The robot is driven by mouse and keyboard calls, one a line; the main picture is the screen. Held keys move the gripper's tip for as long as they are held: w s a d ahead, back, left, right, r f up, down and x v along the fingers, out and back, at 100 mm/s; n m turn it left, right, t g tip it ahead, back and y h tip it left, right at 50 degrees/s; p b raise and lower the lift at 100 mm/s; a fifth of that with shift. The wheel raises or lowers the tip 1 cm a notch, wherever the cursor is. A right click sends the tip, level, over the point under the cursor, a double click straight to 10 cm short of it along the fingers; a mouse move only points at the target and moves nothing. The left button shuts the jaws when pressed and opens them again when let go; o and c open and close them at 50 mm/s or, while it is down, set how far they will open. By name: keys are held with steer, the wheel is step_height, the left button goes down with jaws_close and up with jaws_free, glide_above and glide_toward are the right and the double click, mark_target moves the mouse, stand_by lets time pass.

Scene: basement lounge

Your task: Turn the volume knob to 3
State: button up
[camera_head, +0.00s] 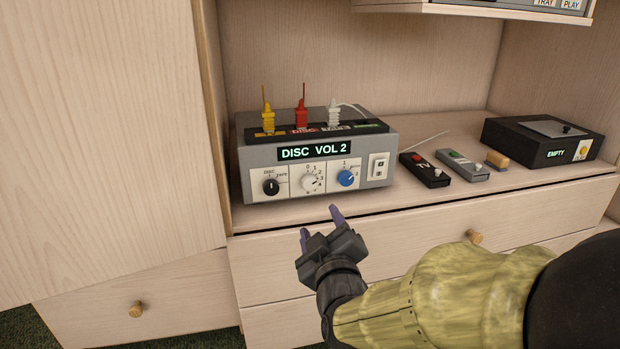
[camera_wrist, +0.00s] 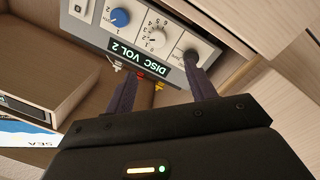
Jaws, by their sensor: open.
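A grey amplifier box (camera_head: 222,156) stands on the cabinet shelf; its display (camera_head: 313,151) reads "DISC VOL 2". Its front has a black knob (camera_head: 271,187) at left, a white knob (camera_head: 310,183) with a number scale in the middle, and a blue knob (camera_head: 347,178) at right. The wrist view shows the box upside down, with the white knob (camera_wrist: 155,40) and blue knob (camera_wrist: 119,17). My gripper (camera_head: 320,220) is open and empty, in front of and below the panel, apart from it. In the wrist view one finger partly overlaps the black knob.
Yellow, red (camera_head: 301,116) and white plugs stand on top of the box. Right of it lie a black remote (camera_head: 425,170), a grey remote (camera_head: 462,166), a small tan block (camera_head: 497,160) and a black box (camera_head: 540,143) marked "EMPTY". Drawers lie below; a cabinet door is at left.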

mark_target(310, 185)
steer(key=p+x, duration=0.2)
steer(key=x, duration=0.2)
steer(key=p+x, duration=0.3)
steer(key=x, duration=0.1)
steer(key=p+x, duration=0.3)
steer(key=x, duration=0.2)
steer(key=shift+d+f, duration=0.1)
steer(key=shift+d, duration=0.2)
steer(key=shift+x, duration=0.75)
steer(key=c, duration=1)
steer(key=shift+o, duration=0.2)
